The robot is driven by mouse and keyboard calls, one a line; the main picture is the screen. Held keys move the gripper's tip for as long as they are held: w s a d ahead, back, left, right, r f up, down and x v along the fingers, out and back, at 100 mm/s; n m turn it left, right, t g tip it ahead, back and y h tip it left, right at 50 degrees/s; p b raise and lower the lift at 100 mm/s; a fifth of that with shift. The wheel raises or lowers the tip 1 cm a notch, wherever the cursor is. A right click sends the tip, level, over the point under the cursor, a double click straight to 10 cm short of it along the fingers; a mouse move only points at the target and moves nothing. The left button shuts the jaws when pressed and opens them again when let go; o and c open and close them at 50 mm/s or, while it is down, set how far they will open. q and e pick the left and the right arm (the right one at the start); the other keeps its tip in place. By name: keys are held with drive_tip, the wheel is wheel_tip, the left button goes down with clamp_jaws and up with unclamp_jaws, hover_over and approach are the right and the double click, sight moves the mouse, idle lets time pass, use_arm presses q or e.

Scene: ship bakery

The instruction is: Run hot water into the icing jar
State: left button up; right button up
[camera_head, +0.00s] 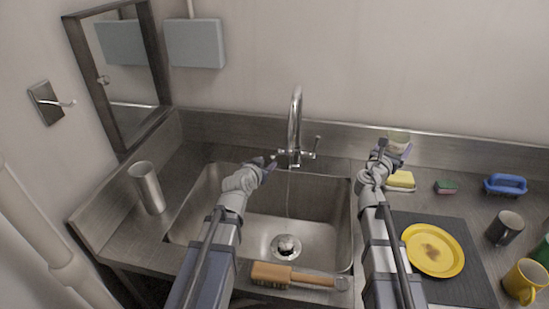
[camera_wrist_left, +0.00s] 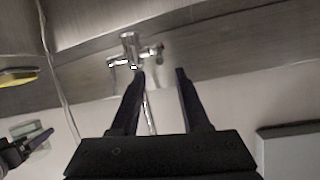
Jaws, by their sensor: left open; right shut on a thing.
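The tap (camera_head: 295,120) stands behind the steel sink (camera_head: 215,210), with a handle on each side. A thin pale streak, apparently water, hangs below its spout. My left gripper (camera_head: 268,162) is open and empty close to the tap's left handle (camera_head: 278,153). In the left wrist view the tap (camera_wrist_left: 130,50) shows beyond the open fingers (camera_wrist_left: 160,75); I cannot tell whether they touch it. My right gripper (camera_head: 394,151) is shut on the pale icing jar (camera_head: 398,137), right of the tap, above the counter's back. The jar's contents are hidden.
A wooden brush (camera_head: 285,275) lies along the sink's front edge. A steel tumbler (camera_head: 147,188) stands left. The basin is clear.

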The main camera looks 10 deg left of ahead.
sight(275, 154)
use_arm(q)
drive_tip(key=b+x, duration=0.3)
drive_tip(key=x, duration=0.7)
drive_tip(key=shift+w+f+b, duration=0.1)
drive_tip(key=shift+w+b, duration=0.1)
drive_tip(key=shift+b, duration=0.1)
use_arm(e)
wheel_tip(275, 154, down, 4)
drive_tip(key=shift+r, duration=0.1)
use_arm(q)
clamp_jaws()
idle(0.6)
